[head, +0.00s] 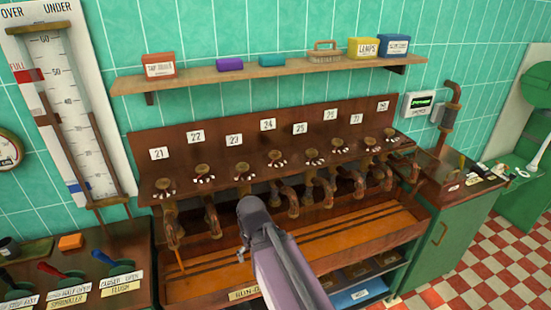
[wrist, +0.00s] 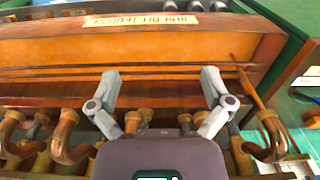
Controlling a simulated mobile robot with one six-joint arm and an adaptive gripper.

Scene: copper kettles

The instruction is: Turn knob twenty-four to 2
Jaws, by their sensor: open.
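Knob twenty-four (head: 276,157) is a small brown round knob on a white-marked dial, fourth from the left on the wooden tap bench, below the white label 24 (head: 268,124). Its setting is too small to read. My gripper (head: 242,254) is in front of and below the knob row, over the wooden trough, apart from knob twenty-four. In the wrist view my gripper (wrist: 161,85) is open, its two grey fingers wide apart with nothing between them. I cannot pick out knob twenty-four in the wrist view.
Similar knobs stand close on both sides, such as knob twenty-three (head: 242,170) and knob twenty-five (head: 312,156). Curved copper spouts (wrist: 65,140) hang below. The run-off trough (wrist: 150,50) lies under my gripper. A shelf (head: 215,76) with boxes is above.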

